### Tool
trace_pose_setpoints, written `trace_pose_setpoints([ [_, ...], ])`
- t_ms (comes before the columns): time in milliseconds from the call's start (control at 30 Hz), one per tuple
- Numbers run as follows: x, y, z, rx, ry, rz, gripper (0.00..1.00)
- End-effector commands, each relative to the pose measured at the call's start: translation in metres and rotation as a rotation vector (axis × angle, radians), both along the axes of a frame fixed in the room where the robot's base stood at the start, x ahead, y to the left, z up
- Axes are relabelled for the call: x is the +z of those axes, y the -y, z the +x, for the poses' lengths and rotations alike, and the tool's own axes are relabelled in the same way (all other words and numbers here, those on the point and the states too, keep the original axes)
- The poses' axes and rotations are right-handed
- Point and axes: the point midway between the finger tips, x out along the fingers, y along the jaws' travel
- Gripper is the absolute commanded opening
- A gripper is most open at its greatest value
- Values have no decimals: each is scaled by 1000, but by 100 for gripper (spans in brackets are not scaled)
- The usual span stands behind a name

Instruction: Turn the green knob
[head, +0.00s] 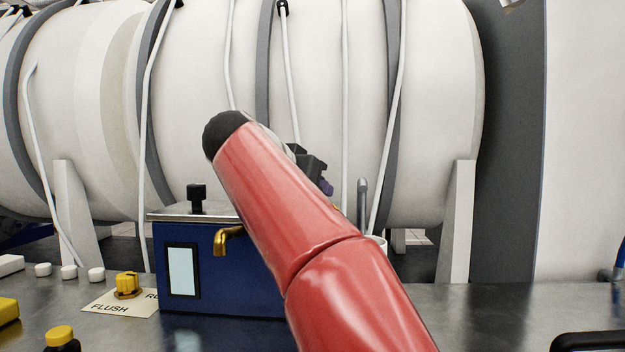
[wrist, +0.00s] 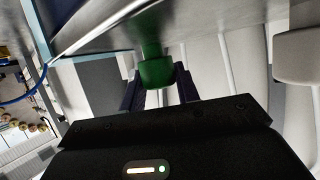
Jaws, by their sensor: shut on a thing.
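The green knob (wrist: 156,73) shows in the wrist view, on a green stem that joins a pale metal surface. The two dark fingers of my gripper (wrist: 158,90) stand on either side of the knob and are shut on it. In the head view my red arm covers the knob, and only a dark part of my gripper (head: 312,165) shows past the arm.
A blue box (head: 220,290) with a black knob (head: 196,195) and a brass tap (head: 226,239) stands left of my arm. A yellow knob (head: 127,283) sits on a FLUSH plate (head: 100,304). A large white tank (head: 320,80) fills the back.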

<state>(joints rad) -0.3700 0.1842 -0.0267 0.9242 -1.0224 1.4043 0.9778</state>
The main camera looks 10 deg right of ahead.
Motion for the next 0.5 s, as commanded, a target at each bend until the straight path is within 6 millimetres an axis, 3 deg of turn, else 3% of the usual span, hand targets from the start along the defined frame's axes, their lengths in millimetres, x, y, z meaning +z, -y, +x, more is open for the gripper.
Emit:
trace_pose_setpoints([
  [500,0,0,0,-82,0,0,9],
])
